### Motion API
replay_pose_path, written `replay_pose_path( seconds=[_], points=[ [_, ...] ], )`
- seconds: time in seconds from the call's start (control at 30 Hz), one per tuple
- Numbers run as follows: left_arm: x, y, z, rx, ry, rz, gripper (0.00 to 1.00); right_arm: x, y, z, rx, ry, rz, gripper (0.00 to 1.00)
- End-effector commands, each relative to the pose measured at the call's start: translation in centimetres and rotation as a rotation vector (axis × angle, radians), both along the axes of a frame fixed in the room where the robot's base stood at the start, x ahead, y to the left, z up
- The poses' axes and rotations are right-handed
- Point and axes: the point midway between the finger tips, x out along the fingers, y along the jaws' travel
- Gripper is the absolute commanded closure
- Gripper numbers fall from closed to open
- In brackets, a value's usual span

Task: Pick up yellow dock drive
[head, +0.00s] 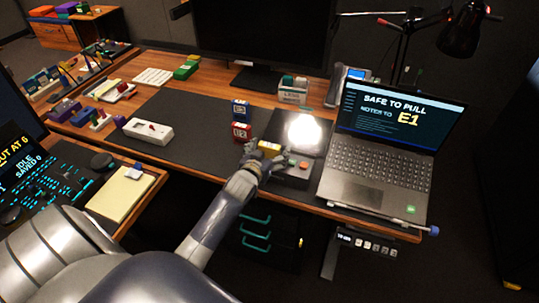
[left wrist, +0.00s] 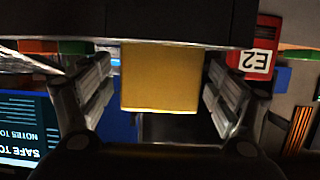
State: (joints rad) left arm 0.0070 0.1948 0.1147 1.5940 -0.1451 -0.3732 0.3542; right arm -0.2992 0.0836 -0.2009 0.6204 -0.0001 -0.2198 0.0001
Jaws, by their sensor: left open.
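The yellow dock drive (head: 270,148) stands on the desk just beyond my left gripper in the head view. In the left wrist view the yellow drive (left wrist: 160,80) fills the middle, between the two fingers. My left gripper (head: 257,158) is open, and its fingers (left wrist: 158,95) lie on either side of the drive with gaps showing. The gripper hides part of the drive in the head view. My right gripper is in neither view.
A red drive (head: 241,131) and a blue drive (head: 241,109) stand close to the left. A white device (head: 148,130) sits further left on the dark mat (head: 190,115).

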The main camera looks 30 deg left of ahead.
Motion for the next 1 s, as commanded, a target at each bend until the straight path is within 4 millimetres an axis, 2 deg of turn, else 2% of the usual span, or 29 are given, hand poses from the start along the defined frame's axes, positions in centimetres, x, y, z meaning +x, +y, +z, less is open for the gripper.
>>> replay_pose_path(
  seconds=[0.17, 0.27, 0.4, 0.47, 0.5, 0.77, 0.87, 1.0],
  points=[
    [0.0, 0.0, 0.0, 0.0, 0.0, 0.0, 0.17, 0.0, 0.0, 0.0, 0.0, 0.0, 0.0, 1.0],
    [0.0, 0.0, 0.0, 0.0, 0.0, 0.0, 0.35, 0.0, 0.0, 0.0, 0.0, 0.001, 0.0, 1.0],
    [0.0, 0.0, 0.0, 0.0, 0.0, 0.0, 0.67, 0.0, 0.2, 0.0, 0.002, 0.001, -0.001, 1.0],
    [0.0, 0.0, 0.0, 0.0, 0.001, 0.0, 0.68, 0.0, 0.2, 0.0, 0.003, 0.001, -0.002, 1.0],
    [0.0, 0.0, 0.0, 0.0, -0.001, 0.0, 0.72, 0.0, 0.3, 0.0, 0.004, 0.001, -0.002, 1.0],
    [0.0, 0.0, 0.5, 0.0, -0.002, 0.0, 0.72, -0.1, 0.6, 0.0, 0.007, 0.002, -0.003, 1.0],
    [0.1, 0.0, 1.9, 0.002, -0.005, 0.0, 0.72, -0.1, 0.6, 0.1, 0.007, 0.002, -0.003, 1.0],
    [0.1, 0.0, 4.8, 0.003, -0.006, -0.002, 0.72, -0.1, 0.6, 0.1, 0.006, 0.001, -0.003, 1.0]
  ],
)
